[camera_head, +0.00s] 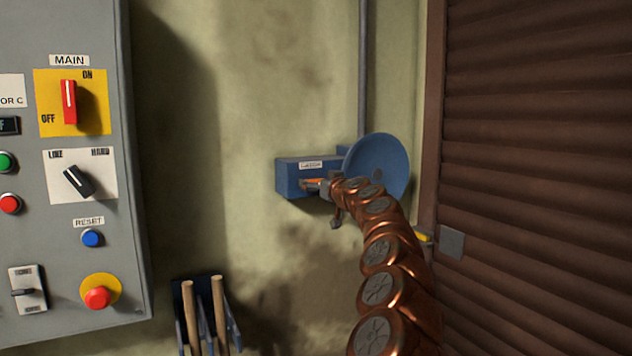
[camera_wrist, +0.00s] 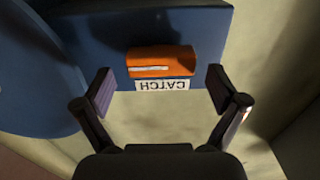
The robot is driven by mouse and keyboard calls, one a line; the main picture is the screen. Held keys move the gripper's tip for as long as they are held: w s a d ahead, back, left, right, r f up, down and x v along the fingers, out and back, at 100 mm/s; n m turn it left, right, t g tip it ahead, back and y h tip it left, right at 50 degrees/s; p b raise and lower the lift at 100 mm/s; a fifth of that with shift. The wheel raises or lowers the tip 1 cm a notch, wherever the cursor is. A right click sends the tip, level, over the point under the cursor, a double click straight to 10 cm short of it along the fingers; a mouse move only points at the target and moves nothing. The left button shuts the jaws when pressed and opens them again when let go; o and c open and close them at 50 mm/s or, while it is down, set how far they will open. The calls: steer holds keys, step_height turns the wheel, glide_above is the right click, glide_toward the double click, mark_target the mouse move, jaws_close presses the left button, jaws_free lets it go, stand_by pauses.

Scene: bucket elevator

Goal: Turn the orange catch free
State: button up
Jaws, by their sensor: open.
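The orange catch (camera_wrist: 160,62) sits on the face of a blue box on the wall, above an upside-down CATCH label (camera_wrist: 163,85) in the wrist view. A white line runs along it, roughly level in that view. In the head view only a bit of the orange catch (camera_head: 315,182) shows on the blue box (camera_head: 289,181), partly hidden by my gripper. My gripper (camera_wrist: 160,88) is open, with one finger on each side of the catch and a gap on both sides. It also shows in the head view (camera_head: 308,185), small, in front of the box.
A blue round disc (camera_head: 390,160) stands beside the box, close to my arm. A grey panel (camera_head: 130,200) with switches and buttons is at the left. A brown slatted shutter (camera_head: 540,150) is at the right. Wooden-handled tools (camera_head: 205,310) hang low on the wall.

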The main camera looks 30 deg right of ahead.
steer(key=shift+w, duration=0.55)
steer(key=shift+c, duration=0.4)
steer(key=c, duration=1.1)
steer(key=shift+o, duration=0.2)
